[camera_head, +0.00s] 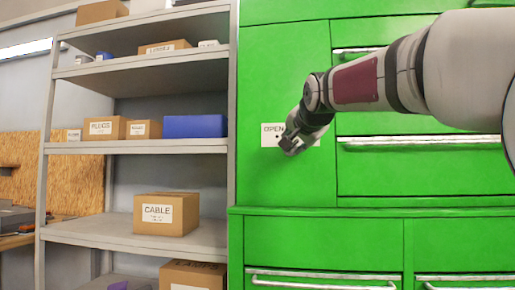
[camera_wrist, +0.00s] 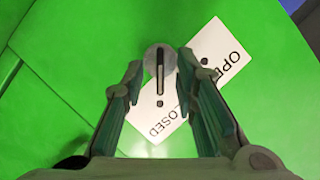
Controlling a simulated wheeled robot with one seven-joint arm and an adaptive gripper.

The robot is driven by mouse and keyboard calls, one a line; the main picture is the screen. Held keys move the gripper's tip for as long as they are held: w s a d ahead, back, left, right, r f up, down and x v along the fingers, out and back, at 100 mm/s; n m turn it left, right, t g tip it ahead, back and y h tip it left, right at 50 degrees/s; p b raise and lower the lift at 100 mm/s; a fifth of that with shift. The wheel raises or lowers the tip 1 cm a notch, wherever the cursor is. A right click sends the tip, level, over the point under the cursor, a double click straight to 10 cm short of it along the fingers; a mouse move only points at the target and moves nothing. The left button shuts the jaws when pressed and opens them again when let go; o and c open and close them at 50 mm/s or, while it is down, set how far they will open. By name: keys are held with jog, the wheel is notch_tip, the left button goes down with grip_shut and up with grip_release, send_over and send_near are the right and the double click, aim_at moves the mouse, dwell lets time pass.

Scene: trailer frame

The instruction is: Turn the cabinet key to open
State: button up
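The green cabinet door (camera_head: 285,80) carries a white label (camera_head: 268,128) reading OPEN, partly hidden by my gripper (camera_head: 291,146). In the wrist view, the label (camera_wrist: 215,71) shows OPEN at upper right and CLOSED at lower left, each with a dark dot. A round grey lock (camera_wrist: 150,55) sits at the label's edge. The thin key (camera_wrist: 160,75) shows edge-on over it, in line with the dot by CLOSED. My gripper (camera_wrist: 160,72) is open, one finger on each side of the key, with visible gaps. Its depth relative to the key is unclear.
Green drawers with metal handles (camera_head: 420,142) lie right of and below the door. A grey shelf rack (camera_head: 130,146) with boxes, including the CABLE box (camera_head: 166,214), stands at left. Space before the door looks clear.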

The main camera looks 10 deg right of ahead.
jog(key=shift+x, duration=0.95)
grip_shut()
